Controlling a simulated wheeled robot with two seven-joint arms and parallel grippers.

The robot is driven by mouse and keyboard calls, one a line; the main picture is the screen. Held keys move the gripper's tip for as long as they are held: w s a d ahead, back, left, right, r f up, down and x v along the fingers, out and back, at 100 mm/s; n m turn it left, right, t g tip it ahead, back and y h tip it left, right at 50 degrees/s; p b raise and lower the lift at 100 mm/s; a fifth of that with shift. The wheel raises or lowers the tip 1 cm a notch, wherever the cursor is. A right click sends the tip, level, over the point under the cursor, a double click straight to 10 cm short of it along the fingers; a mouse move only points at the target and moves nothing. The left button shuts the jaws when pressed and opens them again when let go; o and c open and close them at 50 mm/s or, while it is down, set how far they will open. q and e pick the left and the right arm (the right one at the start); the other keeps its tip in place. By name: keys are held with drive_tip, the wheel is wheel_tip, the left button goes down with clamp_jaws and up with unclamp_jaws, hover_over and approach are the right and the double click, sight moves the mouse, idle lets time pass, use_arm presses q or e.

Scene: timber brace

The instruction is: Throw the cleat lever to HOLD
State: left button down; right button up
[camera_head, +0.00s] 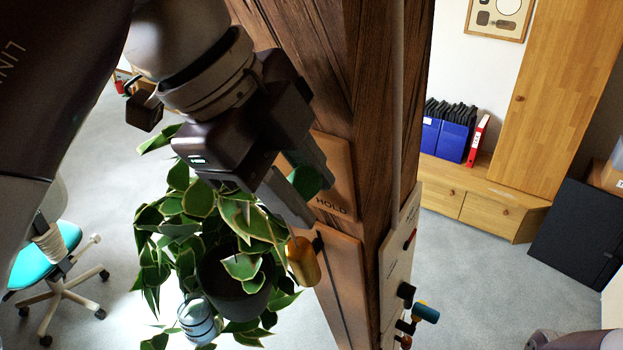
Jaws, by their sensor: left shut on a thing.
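A wooden plate (343,174) marked HOLD is fixed on the dark timber post (372,120). My left gripper (316,200) is in front of this plate, its fingers shut on a dark green grip (306,183), which looks like the handle of the cleat lever. The fingers and gripper body hide most of the lever, so its pivot and exact angle cannot be seen. The grip is close to the HOLD lettering. My right gripper is not in view.
A brass-coloured cylinder (303,262) sticks out just below the left fingers. A potted plant (238,285) hangs beside the post. A pale panel (396,270) with a teal-handled part (426,312) is on the post's right face.

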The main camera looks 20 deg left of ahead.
use_arm(q)
drive_tip(key=c, duration=1.1)
unclamp_jaws()
drive_tip(key=shift+d, duration=0.1)
drive_tip(key=shift+c, duration=0.2)
drive_tip(key=p+v, duration=0.3)
drive_tip(key=v, duration=0.4)
drive_tip(key=shift+s+r, duration=0.15)
drive_tip(key=shift+r, duration=0.05)
